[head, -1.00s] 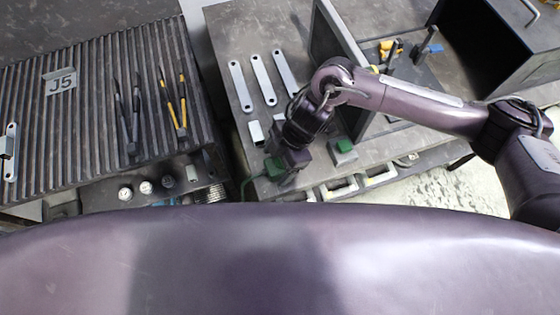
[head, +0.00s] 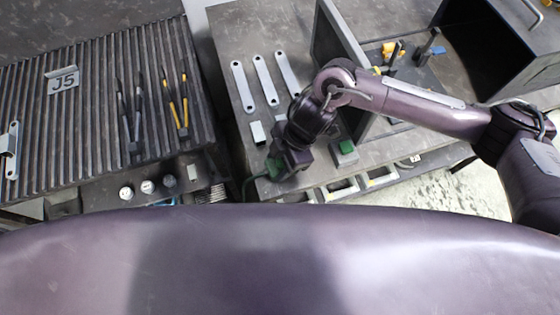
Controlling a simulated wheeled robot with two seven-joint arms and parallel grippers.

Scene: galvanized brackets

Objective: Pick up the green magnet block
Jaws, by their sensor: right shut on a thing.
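A green block (head: 272,165) shows at the left side of my right gripper (head: 281,172), near the front left corner of the grey workbench (head: 228,45). The gripper points down and is shut on this block, and its fingers and wrist hide part of it. I cannot tell whether the block is clear of the bench top. A second green piece (head: 347,147) sits on a grey base to the right of the gripper, apart from it. My left gripper is not in view.
Several pale flat brackets (head: 264,80) lie behind the gripper, with a small pale block (head: 257,132) nearer. An upright dark panel (head: 335,35) stands to the right. A ribbed table (head: 100,100) with pliers-like tools (head: 176,103) is at left, across a gap.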

